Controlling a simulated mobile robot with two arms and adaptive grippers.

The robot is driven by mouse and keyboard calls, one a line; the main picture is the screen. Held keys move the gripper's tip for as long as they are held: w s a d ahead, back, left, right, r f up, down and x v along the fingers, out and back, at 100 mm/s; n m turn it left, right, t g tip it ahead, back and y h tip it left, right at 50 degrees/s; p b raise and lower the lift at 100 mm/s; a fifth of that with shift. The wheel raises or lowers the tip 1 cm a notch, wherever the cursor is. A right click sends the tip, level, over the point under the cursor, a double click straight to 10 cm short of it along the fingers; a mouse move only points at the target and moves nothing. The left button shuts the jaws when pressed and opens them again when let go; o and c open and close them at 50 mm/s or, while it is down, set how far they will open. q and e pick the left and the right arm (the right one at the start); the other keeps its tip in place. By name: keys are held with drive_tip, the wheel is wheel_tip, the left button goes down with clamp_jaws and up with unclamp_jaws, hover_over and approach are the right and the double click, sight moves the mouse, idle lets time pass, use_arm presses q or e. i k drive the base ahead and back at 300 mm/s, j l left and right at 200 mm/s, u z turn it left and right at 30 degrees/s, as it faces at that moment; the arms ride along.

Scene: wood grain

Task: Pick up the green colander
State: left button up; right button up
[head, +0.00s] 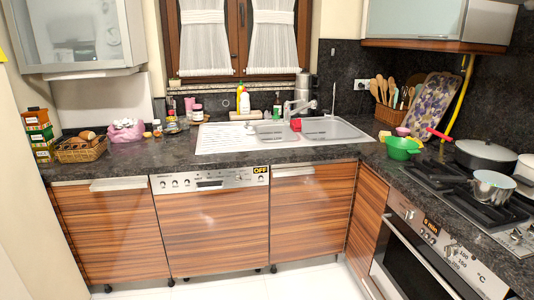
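The green colander (401,148) sits on the dark countertop at the right, between the sink and the stove. It looks like a bright green bowl standing upright. A small pink bowl or cup (403,131) is just behind it. Neither of my grippers shows in the head view.
A stove (462,192) with a silver pot (492,187) and a dark lidded pan (485,155) is right of the colander. The sink (331,129) is to its left. A utensil basket (388,114) stands behind. White floor (318,281) in front of the cabinets is clear.

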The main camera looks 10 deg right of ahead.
sight(398, 149)
drive_tip(key=i+z, duration=0.2)
drive_tip(key=i, duration=0.3)
drive_tip(key=i+j+z, duration=0.2)
drive_tip(key=i, duration=0.25)
drive_tip(key=i+j+z, duration=0.2)
drive_tip(key=i, duration=0.3)
drive_tip(key=i+j+z, duration=0.2)
drive_tip(key=i, duration=0.25)
drive_tip(key=j, duration=0.1)
